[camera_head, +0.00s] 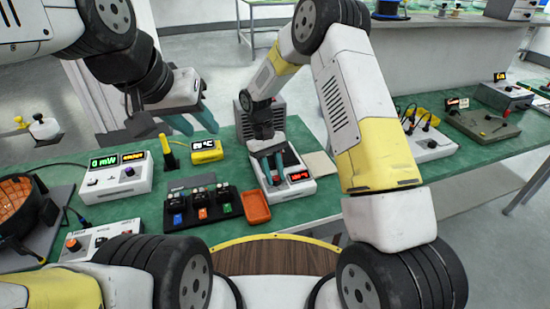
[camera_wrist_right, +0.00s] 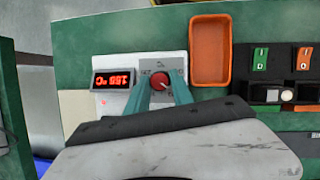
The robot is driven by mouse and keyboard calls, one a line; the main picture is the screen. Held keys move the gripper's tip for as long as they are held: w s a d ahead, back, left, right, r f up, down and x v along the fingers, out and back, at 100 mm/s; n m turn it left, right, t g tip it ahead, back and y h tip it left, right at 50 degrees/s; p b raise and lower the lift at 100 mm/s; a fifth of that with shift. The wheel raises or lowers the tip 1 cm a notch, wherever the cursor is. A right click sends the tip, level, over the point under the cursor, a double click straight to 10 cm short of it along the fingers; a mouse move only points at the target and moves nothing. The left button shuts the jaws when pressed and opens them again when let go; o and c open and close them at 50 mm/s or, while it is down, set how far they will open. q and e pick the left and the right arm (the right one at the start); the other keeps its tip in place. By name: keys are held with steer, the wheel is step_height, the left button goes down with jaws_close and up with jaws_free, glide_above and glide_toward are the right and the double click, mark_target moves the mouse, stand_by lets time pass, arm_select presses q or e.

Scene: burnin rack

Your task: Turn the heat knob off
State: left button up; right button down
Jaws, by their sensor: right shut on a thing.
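The heat knob (camera_wrist_right: 163,82) is round and red with a pale mark, on the front panel of a white heater unit (camera_head: 301,189). In the right wrist view it sits between the two teal fingers of my right gripper (camera_wrist_right: 160,88), which is shut on it. My right gripper (camera_head: 271,172) reaches down over the unit in the head view, where the knob is hidden. Beside the knob is a lit red temperature display (camera_wrist_right: 114,79), which also shows in the head view (camera_head: 299,176). My left gripper (camera_head: 193,122) hangs empty over the table's back left, its teal fingers apart.
An orange tray (camera_head: 256,218) lies left of the heater. Beside it is a black switch block (camera_head: 203,224) with coloured switches. A white meter (camera_head: 117,183) and a yellow meter (camera_head: 207,157) stand further left. A beige pad (camera_head: 320,164) lies right of the heater.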

steer(key=n+t+h, duration=0.1)
steer(key=n, duration=0.2)
steer(key=n+t, duration=0.1)
steer(key=n, duration=0.3)
steer(key=shift+s+h, duration=0.15)
steer(key=shift+h, duration=0.25)
steer(key=n+t, duration=0.1)
steer(key=n, duration=0.2)
steer(key=n+t, duration=0.1)
steer(key=n, duration=0.2)
steer(key=shift+s+n+t, duration=0.15)
steer(key=shift+n+t, duration=0.15)
steer(key=shift+t, duration=0.1)
steer(key=c, duration=1.1)
jaws_free()
steer(key=v, duration=0.8)
steer(key=shift+f, duration=0.1)
